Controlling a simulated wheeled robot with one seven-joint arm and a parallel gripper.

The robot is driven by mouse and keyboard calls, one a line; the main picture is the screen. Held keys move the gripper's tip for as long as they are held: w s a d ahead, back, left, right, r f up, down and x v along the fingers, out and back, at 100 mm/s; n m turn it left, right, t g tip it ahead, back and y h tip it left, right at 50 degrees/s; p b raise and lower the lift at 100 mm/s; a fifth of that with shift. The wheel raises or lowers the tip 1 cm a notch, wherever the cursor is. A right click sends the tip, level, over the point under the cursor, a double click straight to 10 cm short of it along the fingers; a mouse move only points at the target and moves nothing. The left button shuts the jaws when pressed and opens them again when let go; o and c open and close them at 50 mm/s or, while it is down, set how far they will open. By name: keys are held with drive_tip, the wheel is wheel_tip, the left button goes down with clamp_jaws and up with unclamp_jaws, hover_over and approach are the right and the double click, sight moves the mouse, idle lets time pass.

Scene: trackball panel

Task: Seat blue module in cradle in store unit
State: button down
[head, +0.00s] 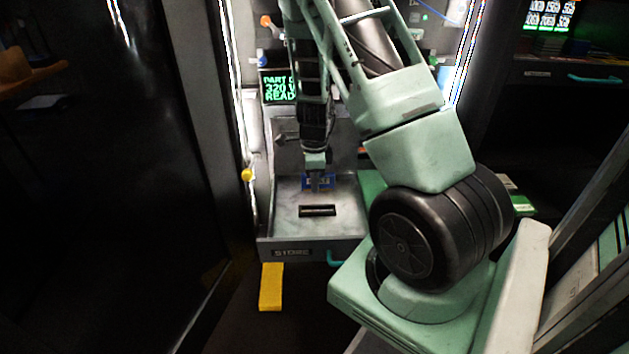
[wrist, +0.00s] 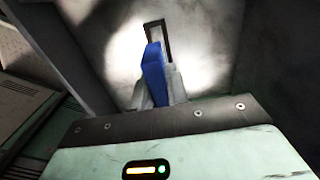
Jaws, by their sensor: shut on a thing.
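The blue module (head: 331,181) is held in my gripper (head: 316,183) above the tray of the store unit (head: 290,252). The wrist view also shows the blue module (wrist: 153,75) upright between the fingers of my gripper (wrist: 160,88). The cradle (head: 317,210) is a dark rectangular slot in the tray floor, just in front of the module in the head view. In the wrist view the cradle (wrist: 167,40) shows beyond the module, which overlaps part of it. The module appears apart from the cradle; its exact height is hard to tell.
The store tray has a grey floor (head: 346,222) and raised side walls. A teal handle (head: 334,259) is at its front. A yellow block (head: 271,287) stands below the tray front. A screen with green text (head: 278,87) is behind. A dark cabinet with a teal handle (head: 594,78) is at right.

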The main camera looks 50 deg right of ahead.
drive_tip(key=shift+r, duration=0.1)
drive_tip(key=shift+f+b, duration=2.05)
drive_tip(key=shift+f, duration=1.45)
drive_tip(key=shift+p, duration=0.5)
drive_tip(key=shift+f+b, duration=0.3)
drive_tip(key=shift+f, duration=0.1)
drive_tip(key=c, duration=1.3)
unclamp_jaws()
